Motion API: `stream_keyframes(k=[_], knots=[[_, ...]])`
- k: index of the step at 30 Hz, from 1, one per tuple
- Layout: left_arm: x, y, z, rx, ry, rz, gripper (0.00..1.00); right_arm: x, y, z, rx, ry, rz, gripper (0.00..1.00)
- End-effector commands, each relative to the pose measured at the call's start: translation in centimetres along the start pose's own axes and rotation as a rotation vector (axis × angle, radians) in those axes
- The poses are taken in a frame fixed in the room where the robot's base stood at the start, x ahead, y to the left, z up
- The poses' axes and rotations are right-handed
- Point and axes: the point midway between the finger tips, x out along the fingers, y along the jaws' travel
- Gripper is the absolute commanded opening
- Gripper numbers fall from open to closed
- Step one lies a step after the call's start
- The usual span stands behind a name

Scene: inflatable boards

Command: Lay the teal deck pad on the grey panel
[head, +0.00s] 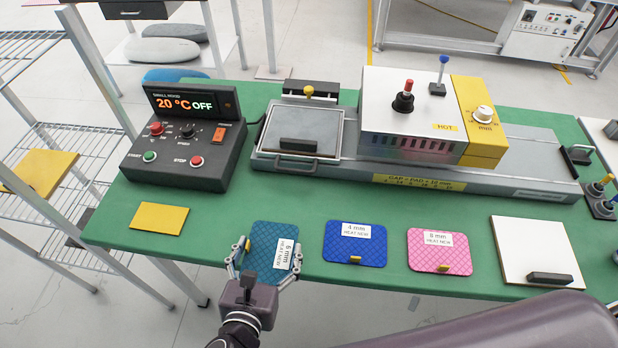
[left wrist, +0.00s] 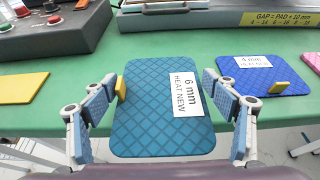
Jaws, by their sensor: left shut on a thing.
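The teal deck pad (head: 272,240) has a quilted surface, a white "6 mm HEAT NEW" label and a yellow tab on its left side. It is at the front edge of the green table. My left gripper (head: 267,262) is shut on it, with a finger at each side; the left wrist view shows the pad (left wrist: 155,125) between the fingers. I cannot tell whether it touches the table. The grey panel (head: 312,128) lies in a metal frame behind the pad, with a black handle block on it. My right gripper is not in view.
A blue pad (head: 345,252) and a pink pad (head: 425,240) lie to the right, then a white board (head: 520,235). A yellow plate (head: 160,217) lies left. A control box (head: 190,150) reads 20 °C OFF. A press marked HOT (head: 385,125) stands beside the panel.

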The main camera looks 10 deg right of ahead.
Motion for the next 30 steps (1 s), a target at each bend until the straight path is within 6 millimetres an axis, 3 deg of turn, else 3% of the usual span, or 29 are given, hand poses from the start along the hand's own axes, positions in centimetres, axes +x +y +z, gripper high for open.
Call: stream_keyframes(k=[15,26,30], knots=[[12.2,0.1,5.6,-0.001,-0.004,0.004,0.65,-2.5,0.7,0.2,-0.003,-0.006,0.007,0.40],[16.1,0.1,7.1,-0.002,-0.003,0.003,0.65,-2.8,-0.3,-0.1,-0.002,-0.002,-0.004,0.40],[16.9,0.1,4.4,-0.004,0.003,0.003,0.65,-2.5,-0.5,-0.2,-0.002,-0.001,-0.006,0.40]])
